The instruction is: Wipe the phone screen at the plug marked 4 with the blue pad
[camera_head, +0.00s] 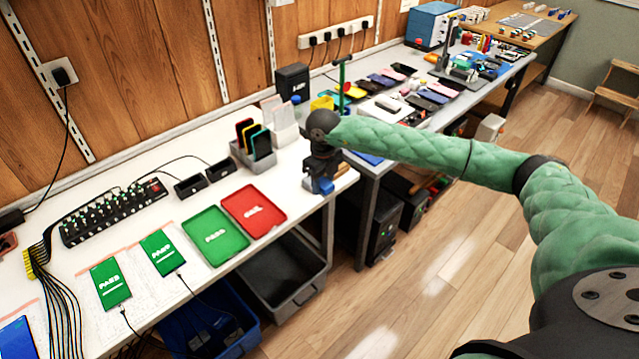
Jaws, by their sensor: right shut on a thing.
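My right gripper (321,178) points down near the front right edge of the white bench (150,215). It is shut on a small blue pad (324,187), which is partly hidden by the fingers. Two phones with green PASS screens, one (110,284) and another (162,253), lie on white sheets at the left with cables at their lower ends. A phone with a blue screen (17,339) is cut off at the bottom left corner. I cannot read any plug numbers, so I cannot tell which phone is at plug 4. My left gripper is out of view.
A green PASS tray (196,239) and a red tray (277,215) lie between the phones and my right gripper. A black switch box (115,212) and a phone rack (245,158) stand behind. Bundled cables (50,290) run at the left. Bins stand below the bench.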

